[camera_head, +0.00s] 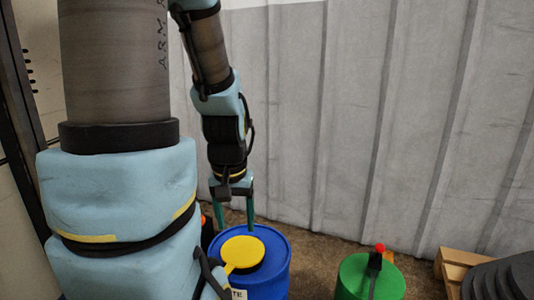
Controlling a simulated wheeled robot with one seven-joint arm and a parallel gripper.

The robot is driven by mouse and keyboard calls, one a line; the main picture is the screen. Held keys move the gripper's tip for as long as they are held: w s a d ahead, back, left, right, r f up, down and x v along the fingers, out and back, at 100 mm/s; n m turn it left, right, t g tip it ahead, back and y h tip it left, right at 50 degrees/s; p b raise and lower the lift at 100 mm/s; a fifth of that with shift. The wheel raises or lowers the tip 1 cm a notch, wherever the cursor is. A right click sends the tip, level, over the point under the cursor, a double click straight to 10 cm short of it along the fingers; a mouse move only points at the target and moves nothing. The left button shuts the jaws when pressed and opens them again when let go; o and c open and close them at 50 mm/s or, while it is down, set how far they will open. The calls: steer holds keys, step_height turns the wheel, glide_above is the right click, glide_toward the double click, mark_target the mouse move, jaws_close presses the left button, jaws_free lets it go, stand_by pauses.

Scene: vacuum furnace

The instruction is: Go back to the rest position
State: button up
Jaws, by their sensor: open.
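My gripper (236,215) hangs at the end of my arm, pointing down, with its two green fingers spread apart and nothing visible between them. It is just behind and above a blue drum (262,285) with a round yellow lid or disc (243,252) on its top. I cannot tell whether the right fingertip touches the drum's rim or stands behind it. My large arm links fill the left of the view and hide part of the floor and the drum's left side.
A green drum (352,285) with a red-tipped black handle (376,259) stands at the right. A wooden pallet (454,268) with dark stacked pieces (505,277) lies at the far right. A grey corrugated wall (390,120) rises behind. Brown floor (318,262) is clear between the drums.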

step_height(320, 180, up, 23)
steer(key=p, duration=2.2)
steer(key=shift+w+d, duration=0.1)
steer(key=shift+d, duration=0.05)
